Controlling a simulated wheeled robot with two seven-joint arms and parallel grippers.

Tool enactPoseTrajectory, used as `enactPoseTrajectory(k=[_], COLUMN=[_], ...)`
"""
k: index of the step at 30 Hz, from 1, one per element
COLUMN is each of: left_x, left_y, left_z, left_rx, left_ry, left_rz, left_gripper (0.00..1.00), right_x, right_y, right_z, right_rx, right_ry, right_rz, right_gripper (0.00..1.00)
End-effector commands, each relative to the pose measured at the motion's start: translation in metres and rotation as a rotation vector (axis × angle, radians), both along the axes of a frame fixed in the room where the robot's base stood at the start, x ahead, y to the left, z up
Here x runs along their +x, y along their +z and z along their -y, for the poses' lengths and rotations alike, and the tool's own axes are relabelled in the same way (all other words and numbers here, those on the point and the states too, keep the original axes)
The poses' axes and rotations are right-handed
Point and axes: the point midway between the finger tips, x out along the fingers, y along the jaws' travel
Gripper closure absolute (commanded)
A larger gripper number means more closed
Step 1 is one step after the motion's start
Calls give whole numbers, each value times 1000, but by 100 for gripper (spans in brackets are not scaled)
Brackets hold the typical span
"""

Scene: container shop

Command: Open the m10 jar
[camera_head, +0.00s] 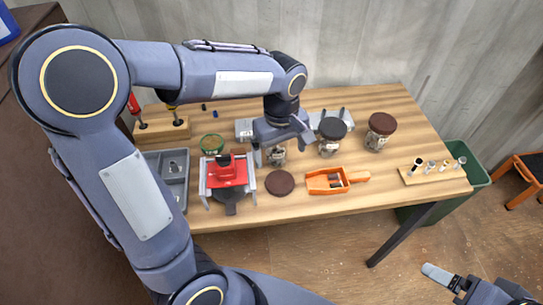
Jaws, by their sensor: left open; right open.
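Three glass jars stand in a row on the wooden table. The right jar (379,133) has a brown lid and the middle jar (331,137) has a dark lid. The left jar (277,157) is partly hidden by my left gripper, and I see no lid on it. A brown round disc like a lid (280,183) lies flat in front of it. I cannot read which jar is m10. My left gripper (283,150) is open, above or around the left jar; contact cannot be told. My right gripper (478,284) is open, low at the bottom right, away from the table.
A red and grey vise-like fixture (228,172) stands left of the disc. An orange handled tool (327,181) lies right of it. A wooden strip with small parts (433,174) is at the right end. A grey tray (181,186) and a screwdriver block (163,132) are left. A green bin (478,172) stands right.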

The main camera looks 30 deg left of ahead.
Motion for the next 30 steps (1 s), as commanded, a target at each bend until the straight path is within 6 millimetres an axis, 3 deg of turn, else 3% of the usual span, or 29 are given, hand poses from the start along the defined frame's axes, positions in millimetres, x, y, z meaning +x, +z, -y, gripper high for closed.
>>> enactPoseTrajectory(k=[4, 8, 12, 15, 21, 30], left_x=[-31, -76, -121, -142, -160, -161], left_y=[19, 35, 40, 39, 34, 34], left_z=[-15, -26, -27, -24, -18, -18], left_rx=[-85, -168, -189, -168, -121, -116], left_ry=[-109, -288, -484, -594, -709, -723], left_rz=[70, 207, 383, 487, 590, 597], left_gripper=[8, 8, 8, 8, 8, 8], right_x=[0, 0, 0, 0, 0, 0], right_y=[0, 0, 0, 0, 0, 0], right_z=[0, 0, 0, 0, 0, 0], right_rx=[0, 0, 0, 0, 0, 0], right_ry=[0, 0, 0, 0, 0, 0], right_rz=[0, 0, 0, 0, 0, 0], right_gripper=[13, 13, 13, 13, 13, 13])
